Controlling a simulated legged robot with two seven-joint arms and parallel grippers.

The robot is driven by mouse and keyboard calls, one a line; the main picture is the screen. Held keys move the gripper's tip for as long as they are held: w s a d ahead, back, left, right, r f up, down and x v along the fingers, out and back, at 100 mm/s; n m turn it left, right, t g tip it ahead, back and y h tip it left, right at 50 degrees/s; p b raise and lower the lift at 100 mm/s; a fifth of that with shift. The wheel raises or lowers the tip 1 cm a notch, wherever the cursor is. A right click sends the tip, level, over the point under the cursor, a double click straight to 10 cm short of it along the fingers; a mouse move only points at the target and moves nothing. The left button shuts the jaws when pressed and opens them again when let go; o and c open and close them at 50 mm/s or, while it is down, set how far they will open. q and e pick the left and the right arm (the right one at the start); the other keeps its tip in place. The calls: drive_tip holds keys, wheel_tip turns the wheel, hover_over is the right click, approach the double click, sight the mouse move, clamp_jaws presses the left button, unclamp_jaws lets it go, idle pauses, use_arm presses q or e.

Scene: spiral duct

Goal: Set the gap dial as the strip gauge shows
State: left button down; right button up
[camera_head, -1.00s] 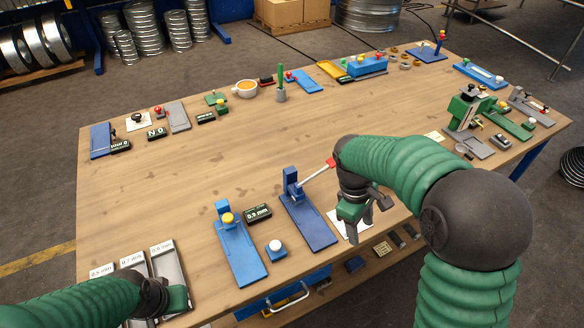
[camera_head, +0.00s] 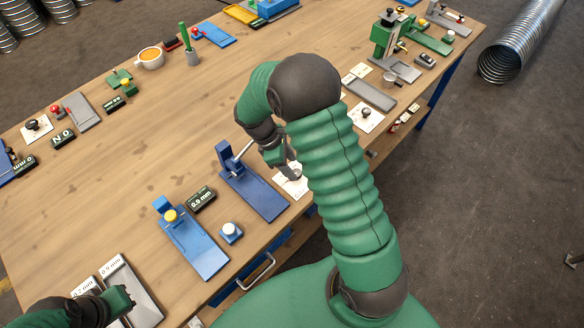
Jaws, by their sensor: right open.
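The strip gauge appears to be the blue fixture with a yellow button (camera_head: 171,215). The black display (camera_head: 201,199) beside it reads 0.9 mm. A white card (camera_head: 291,184) lies right of the blue lever fixture, and what stands on it is mostly hidden by my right gripper (camera_head: 286,168). I cannot tell whether this is the gap dial. My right gripper is open just over the card's far edge, with no object visible between its fingers. My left gripper (camera_head: 112,303) is at the bottom left by the trays. Its jaws are too unclear to read.
The blue lever fixture (camera_head: 255,195) stands close left of my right gripper. A white-topped blue button (camera_head: 231,231) is near the front edge. Another white card with a dark knob (camera_head: 366,114) lies beyond my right arm. Labelled trays (camera_head: 135,288) stand at front left. The middle is clear.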

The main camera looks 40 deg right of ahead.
sight(298, 172)
drive_tip(key=shift+s+d+f, duration=0.3)
drive_tip(key=shift+d+f, duration=0.1)
drive_tip(key=shift+f, duration=0.15)
drive_tip(key=shift+s+d+f, duration=0.3)
drive_tip(key=shift+d+f, duration=0.05)
drive_tip(key=shift+f, duration=0.2)
drive_tip(key=shift+s+a+f, duration=0.1)
drive_tip(key=shift+a, duration=0.85)
drive_tip(key=shift+c, duration=0.4)
drive_tip(key=shift+w+r, duration=0.2)
drive_tip(key=shift+c, duration=1.1)
drive_tip(key=shift+s+d+f, duration=0.15)
drive_tip(key=shift+d, duration=0.35)
clamp_jaws()
use_arm(q)
drive_tip(key=shift+s+a+r, duration=0.15)
drive_tip(key=shift+s, duration=0.1)
